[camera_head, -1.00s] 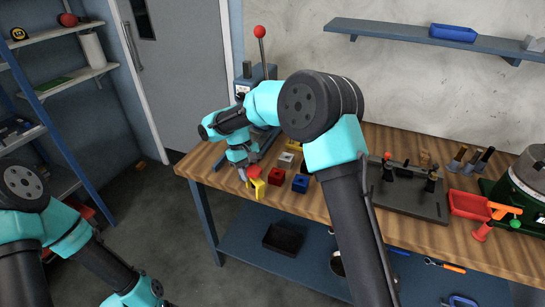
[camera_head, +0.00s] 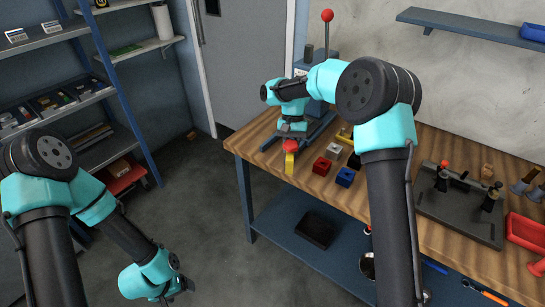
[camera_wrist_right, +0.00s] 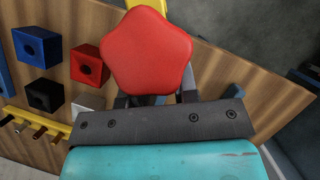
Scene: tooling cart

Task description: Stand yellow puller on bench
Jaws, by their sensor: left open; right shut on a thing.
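The yellow puller (camera_head: 289,164) has a red star-shaped knob (camera_head: 291,146) on top. It is close to upright over the near left part of the wooden bench (camera_head: 262,149); I cannot tell whether its foot touches the wood. My right gripper (camera_head: 290,138) is shut on it near the knob. In the right wrist view the red knob (camera_wrist_right: 147,50) hides most of the fingers, and a bit of the yellow body (camera_wrist_right: 147,4) shows beyond it. My left gripper (camera_head: 178,291) is open and empty, low over the floor, away from the bench.
Red (camera_head: 321,166), blue (camera_head: 345,177) and black blocks with holes stand right of the puller, near a yellow rail (camera_head: 344,135). A lever press (camera_head: 327,35) stands behind. A grey fixture (camera_head: 460,208) is further right. The bench's left edge is close by.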

